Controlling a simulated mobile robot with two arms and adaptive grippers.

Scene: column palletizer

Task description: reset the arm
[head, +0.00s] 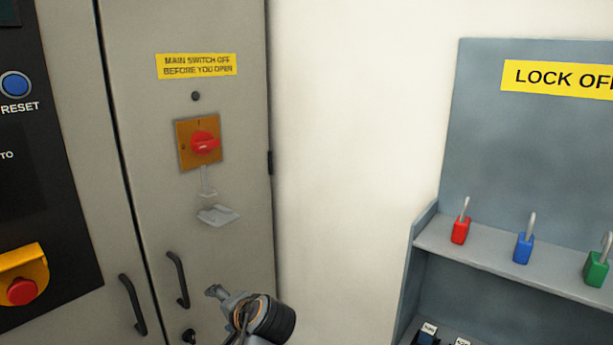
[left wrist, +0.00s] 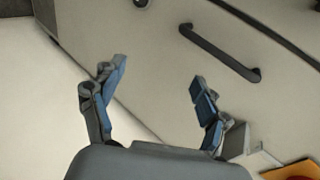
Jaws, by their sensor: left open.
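My left gripper (head: 224,299) shows low in the head view, in front of the grey cabinet (head: 160,200) and right of its two black handles. In the left wrist view my left gripper (left wrist: 159,71) has its two blue-padded fingers spread apart with nothing between them. A black handle (left wrist: 220,52) on the cabinet door lies beyond the fingers. My right gripper is in neither view. A blue button (head: 15,85) labelled RESET sits on the black panel at the far left.
A red rotary switch (head: 205,143) on an orange plate is on the cabinet door, with a small grey piece (head: 218,215) below it. A red emergency button (head: 21,291) is at lower left. The lock board (head: 545,140) at right holds red, blue and green padlocks. Bare wall lies between.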

